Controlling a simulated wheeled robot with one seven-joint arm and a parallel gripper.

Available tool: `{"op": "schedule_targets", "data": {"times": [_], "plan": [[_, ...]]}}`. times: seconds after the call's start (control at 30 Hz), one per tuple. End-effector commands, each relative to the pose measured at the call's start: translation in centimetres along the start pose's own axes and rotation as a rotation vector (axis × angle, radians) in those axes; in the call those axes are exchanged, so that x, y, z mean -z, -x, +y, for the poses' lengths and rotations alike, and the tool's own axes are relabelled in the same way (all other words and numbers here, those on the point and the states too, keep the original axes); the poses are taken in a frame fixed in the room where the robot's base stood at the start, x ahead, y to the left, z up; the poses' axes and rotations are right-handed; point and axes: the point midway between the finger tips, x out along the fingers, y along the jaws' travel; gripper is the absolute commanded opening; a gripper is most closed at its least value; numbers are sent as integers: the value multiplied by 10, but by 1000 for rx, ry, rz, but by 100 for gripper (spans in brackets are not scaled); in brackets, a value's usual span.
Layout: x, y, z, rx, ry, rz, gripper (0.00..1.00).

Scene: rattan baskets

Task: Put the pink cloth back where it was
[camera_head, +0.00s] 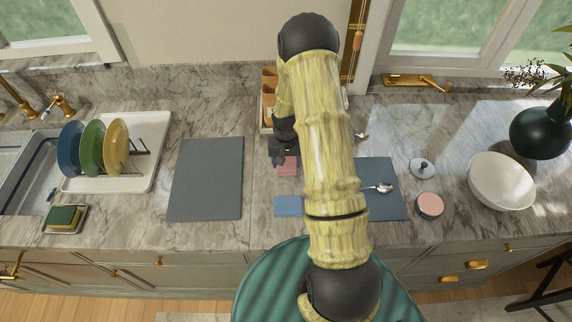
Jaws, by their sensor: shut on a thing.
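A pink cloth (287,166) shows on the counter side just below the tips of my gripper (280,160). My gripper is dark and points down beside my arm, over the strip between the two grey mats. It is shut on the pink cloth. The cloth's upper part is hidden by the gripper. Whether the cloth touches the counter cannot be told. A blue cloth (287,206) lies flat nearer the counter's front edge, apart from the pink one.
A grey mat (206,180) lies left, another (388,203) right with a spoon (379,187). A basket (268,100) stands behind my gripper, partly hidden by my arm. A dish rack with plates (150,150) is left; a white bowl (501,181) and dark vase (541,132) are right.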

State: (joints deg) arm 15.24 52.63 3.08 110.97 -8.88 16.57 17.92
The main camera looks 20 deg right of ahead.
Motion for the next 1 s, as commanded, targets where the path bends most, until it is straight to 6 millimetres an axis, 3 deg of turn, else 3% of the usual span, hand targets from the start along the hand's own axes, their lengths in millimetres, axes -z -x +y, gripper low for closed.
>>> {"op": "schedule_targets", "data": {"times": [0.2, 0.6, 0.63, 0.73, 1.0], "plan": [[-1, -24, -1, -1, 1, -2, 40], [0, -30, -1, 0, 1, 0, 40], [0, -30, -1, 0, 1, 0, 63], [0, -29, -1, 0, 1, 0, 82], [0, -29, -1, 0, 1, 0, 83]]}}
